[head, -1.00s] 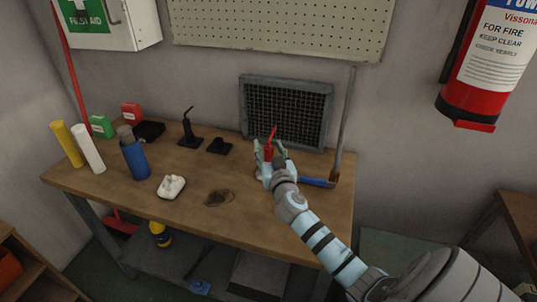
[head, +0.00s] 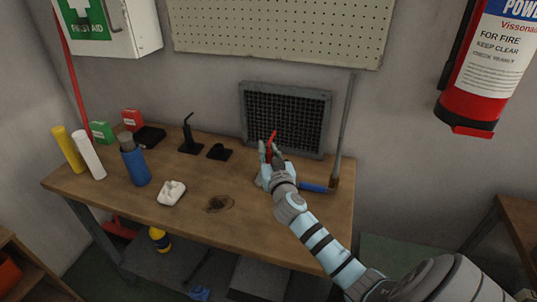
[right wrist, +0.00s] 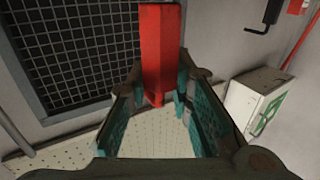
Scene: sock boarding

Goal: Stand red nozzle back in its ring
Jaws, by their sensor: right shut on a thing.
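The red nozzle (head: 272,139) is in my right gripper (head: 271,153), which is shut on it. In the right wrist view the red nozzle (right wrist: 163,50) stands out between the two teal-padded fingers of my right gripper (right wrist: 157,105). In the head view the nozzle leans a little, and its lower part is hidden by the fingers. A low black holder (head: 219,152) sits on the table to the left of the gripper, apart from it; I cannot tell whether this is the ring. My left gripper is not in view.
A black stand with an upright rod (head: 189,138) stands left of the low holder. A dark grille (head: 285,118) leans at the wall behind the gripper. A blue-handled tool (head: 318,188) lies to the right. A white object (head: 171,193) and a blue bottle (head: 136,165) stand farther left.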

